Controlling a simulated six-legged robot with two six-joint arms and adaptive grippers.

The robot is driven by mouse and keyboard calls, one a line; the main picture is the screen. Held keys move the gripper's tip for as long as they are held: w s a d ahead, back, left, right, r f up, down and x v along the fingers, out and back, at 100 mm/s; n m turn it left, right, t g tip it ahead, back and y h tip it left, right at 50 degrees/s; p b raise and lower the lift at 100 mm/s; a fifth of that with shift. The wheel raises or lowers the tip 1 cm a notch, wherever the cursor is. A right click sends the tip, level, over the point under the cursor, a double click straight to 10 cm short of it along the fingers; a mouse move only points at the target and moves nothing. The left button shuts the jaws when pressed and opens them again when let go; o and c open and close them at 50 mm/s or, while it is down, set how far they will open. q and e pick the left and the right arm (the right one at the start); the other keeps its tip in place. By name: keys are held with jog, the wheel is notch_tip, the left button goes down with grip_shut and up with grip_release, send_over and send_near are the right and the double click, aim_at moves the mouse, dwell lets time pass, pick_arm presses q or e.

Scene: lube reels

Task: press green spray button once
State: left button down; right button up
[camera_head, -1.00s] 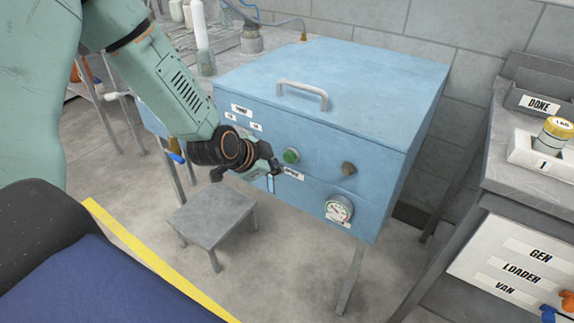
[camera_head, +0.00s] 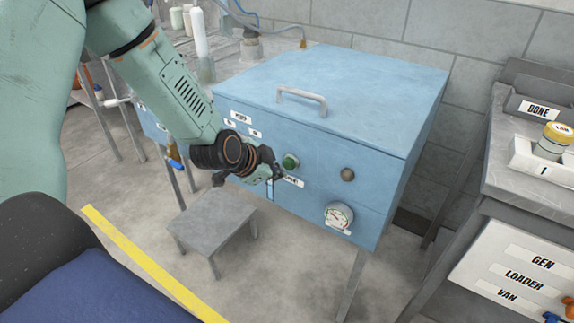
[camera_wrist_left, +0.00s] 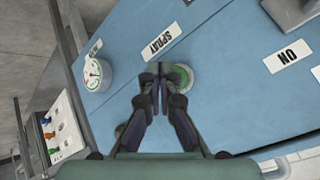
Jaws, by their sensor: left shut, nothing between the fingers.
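The green spray button (camera_head: 290,161) sits on the front of the blue cabinet (camera_head: 340,90), above a label partly hidden by my gripper. My left gripper (camera_head: 277,174) is shut and empty, with its tips just below and left of the button in the head view. In the left wrist view the shut fingertips (camera_wrist_left: 157,70) overlap the left edge of the green button (camera_wrist_left: 181,77), with the SPRAY label (camera_wrist_left: 160,39) above. I cannot tell whether the tips touch the button or the panel. My right gripper is in neither view.
A brown knob (camera_head: 348,174) and a gauge (camera_head: 339,215) are on the same panel, right of the button. A grey stool (camera_head: 213,222) stands below. A grey bench (camera_head: 515,175) with a yellow-lidded jar (camera_head: 553,140) is at the right.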

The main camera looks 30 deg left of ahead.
pick_arm(q)
jog(key=shift+w, duration=0.2)
dwell(0.5)
jog(key=shift+w+d, duration=0.1)
jog(key=shift+w, duration=0.15)
jog(key=shift+w+b, duration=0.45)
jog(key=shift+w, duration=0.1)
dwell(0.9)
jog(key=shift+s, duration=0.1)
jog(key=shift+s+p, duration=0.9)
jog(key=shift+p, duration=0.2)
jog(key=s+p, duration=0.4)
jog(key=s, duration=0.1)
jog(key=shift+a+p, duration=0.3)
